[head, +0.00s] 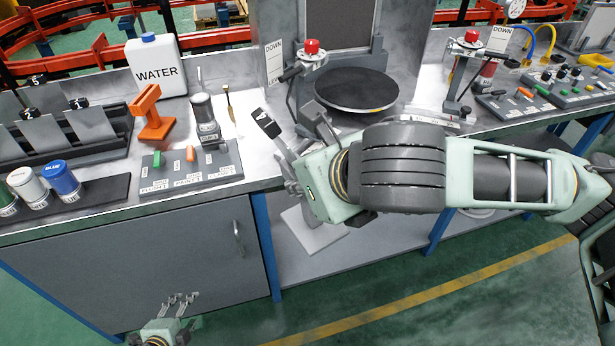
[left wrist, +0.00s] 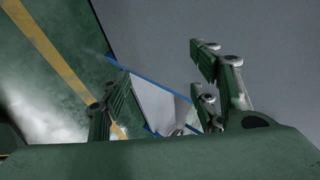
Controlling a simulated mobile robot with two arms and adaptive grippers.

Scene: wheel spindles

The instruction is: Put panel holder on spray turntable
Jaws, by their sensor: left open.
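The spray turntable (head: 357,89) is a round black disc on the back bench, and it looks empty. Panel holders stand in a dark rack (head: 118,140) at the left, with pale panels (head: 89,124) and black clips. My right gripper (head: 292,172) is in front of the turntable, low and to its left. A dark piece with a white label (head: 267,124) shows at its fingers; I cannot tell whether it is held. My left gripper (head: 179,299) is low in front of the cabinet, open and empty; its spread fingers also show in the left wrist view (left wrist: 160,75).
Red-knobbed posts (head: 311,47) stand beside the turntable. A white water canister (head: 157,66), an orange stand (head: 149,108) and a switch box (head: 190,168) crowd the left bench. The cabinet (head: 140,262) is close to my left gripper. Floor in front is clear.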

